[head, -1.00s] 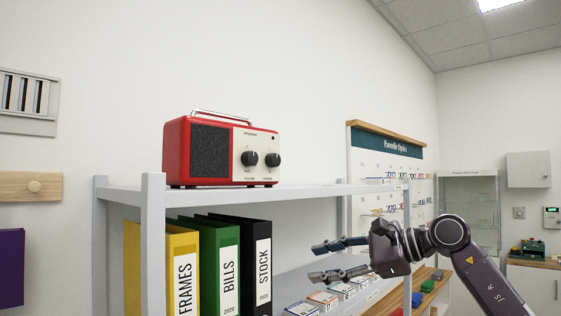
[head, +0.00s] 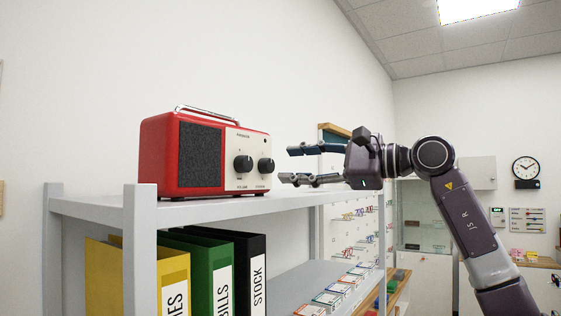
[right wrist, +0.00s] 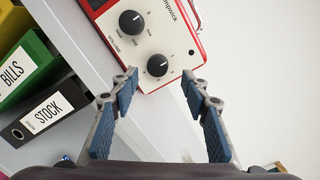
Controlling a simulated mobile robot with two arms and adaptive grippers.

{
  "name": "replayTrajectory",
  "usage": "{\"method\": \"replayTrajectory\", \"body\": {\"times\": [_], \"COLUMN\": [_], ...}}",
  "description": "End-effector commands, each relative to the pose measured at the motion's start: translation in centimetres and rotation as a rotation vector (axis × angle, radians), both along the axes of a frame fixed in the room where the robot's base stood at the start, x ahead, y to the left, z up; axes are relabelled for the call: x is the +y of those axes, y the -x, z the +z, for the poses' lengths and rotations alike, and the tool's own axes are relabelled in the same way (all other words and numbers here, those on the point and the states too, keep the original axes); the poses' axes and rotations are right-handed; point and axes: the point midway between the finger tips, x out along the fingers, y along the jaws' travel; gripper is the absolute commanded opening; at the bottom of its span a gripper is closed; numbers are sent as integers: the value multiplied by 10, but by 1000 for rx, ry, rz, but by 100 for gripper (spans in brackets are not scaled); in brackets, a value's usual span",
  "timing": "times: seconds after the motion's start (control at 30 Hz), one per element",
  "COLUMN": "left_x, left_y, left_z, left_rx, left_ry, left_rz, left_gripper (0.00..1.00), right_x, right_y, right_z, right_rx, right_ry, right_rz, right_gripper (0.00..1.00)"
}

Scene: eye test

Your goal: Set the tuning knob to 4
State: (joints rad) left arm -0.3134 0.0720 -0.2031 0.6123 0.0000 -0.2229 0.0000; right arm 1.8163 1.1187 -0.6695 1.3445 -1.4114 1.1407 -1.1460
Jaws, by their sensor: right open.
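A red radio (head: 160,157) with a cream front panel stands on the top shelf in the head view. It has two black knobs. The tuning knob (head: 265,165) is the right one, and the volume knob (head: 243,165) is left of it. In the right wrist view the tuning knob (right wrist: 157,65) lies ahead, between the fingertip directions, and the volume knob (right wrist: 132,22) is above and left. The tuning knob's setting is too small to read. My right gripper (head: 287,165) is open and empty, right of the radio, apart from the knob. My left gripper is out of view.
The grey top shelf (head: 100,205) bears the radio. Below it stand a yellow, a green and a black binder (head: 252,250). Small cards (head: 335,290) lie on the lower shelf. A display board with glasses (head: 350,240) stands behind my right arm.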

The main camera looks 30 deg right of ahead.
Motion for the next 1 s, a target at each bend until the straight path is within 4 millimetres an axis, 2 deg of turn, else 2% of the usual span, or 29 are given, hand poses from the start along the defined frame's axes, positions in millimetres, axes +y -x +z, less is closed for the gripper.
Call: {"method": "replayTrajectory", "body": {"times": [0.07, 0.17, 0.4, 0.53, 0.9, 1.0], "left_x": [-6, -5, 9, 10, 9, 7], "left_y": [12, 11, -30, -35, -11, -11], "left_z": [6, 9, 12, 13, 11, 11], "left_rx": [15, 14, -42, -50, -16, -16], "left_ry": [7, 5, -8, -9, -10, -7], "left_rz": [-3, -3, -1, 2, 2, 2], "left_gripper": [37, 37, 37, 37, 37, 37], "right_x": [7, 12, 15, 15, 15, 15], "right_y": [-12, -21, -28, -28, -27, -27], "right_z": [1, 1, -1, -1, -1, -1], "right_rx": [4, 3, 1, 1, 2, 3], "right_ry": [1, 0, 1, 1, 1, 0], "right_rz": [3, 3, 1, 1, 2, 2], "right_gripper": [42, 42, 42, 42, 3, 0]}}
